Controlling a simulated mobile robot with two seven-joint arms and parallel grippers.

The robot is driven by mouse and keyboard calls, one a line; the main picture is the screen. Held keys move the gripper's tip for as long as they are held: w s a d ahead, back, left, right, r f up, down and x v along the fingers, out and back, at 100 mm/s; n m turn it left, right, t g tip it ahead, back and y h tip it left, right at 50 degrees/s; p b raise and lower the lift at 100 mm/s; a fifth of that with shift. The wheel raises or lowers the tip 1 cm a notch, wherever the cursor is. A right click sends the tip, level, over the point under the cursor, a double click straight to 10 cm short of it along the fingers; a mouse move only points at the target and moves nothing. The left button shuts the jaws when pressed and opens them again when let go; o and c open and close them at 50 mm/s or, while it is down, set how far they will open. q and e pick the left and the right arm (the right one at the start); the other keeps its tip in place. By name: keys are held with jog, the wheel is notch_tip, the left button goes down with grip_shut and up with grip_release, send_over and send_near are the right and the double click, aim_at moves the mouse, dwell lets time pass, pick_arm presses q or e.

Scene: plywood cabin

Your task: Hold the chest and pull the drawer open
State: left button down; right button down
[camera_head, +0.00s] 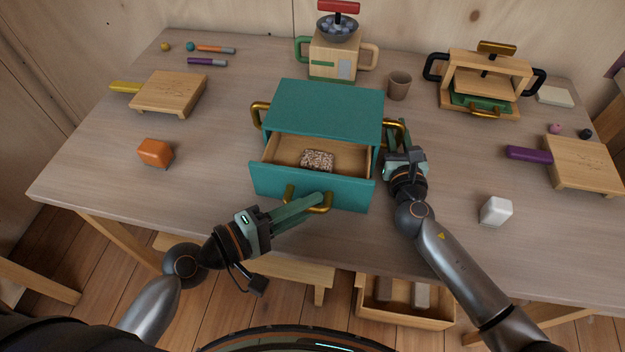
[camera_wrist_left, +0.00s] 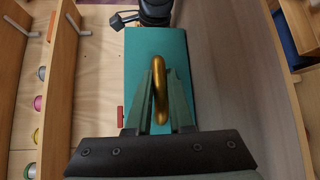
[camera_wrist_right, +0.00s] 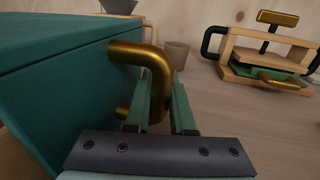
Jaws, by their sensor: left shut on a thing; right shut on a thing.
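The teal chest (camera_head: 324,108) stands mid-table, with a brass handle on each side. Its drawer (camera_head: 268,180) is pulled partly out toward me, and a speckled brown block (camera_head: 317,160) lies inside. My left gripper (camera_head: 318,201) is shut on the brass drawer handle (camera_head: 290,196), which also shows between the fingers in the left wrist view (camera_wrist_left: 160,88). My right gripper (camera_head: 396,135) is shut on the chest's right side handle (camera_head: 401,124). In the right wrist view that handle (camera_wrist_right: 150,60) passes between the fingers. The chest's left side handle (camera_head: 259,114) is free.
An orange block (camera_head: 155,153) lies left of the chest and a white block (camera_head: 495,211) to the right. A brown cup (camera_head: 399,86) and a wooden device with a bowl (camera_head: 335,58) stand behind. A wooden press (camera_head: 484,80) stands back right. Boards lie at both sides.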

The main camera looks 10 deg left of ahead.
pick_arm(q)
jog(key=shift+s, duration=1.55)
pick_arm(e)
jog(key=shift+d, duration=0.1)
pick_arm(q)
jog(key=c, duration=0.8)
grip_release()
jog(key=v, duration=0.8)
jog(key=shift+r, duration=0.1)
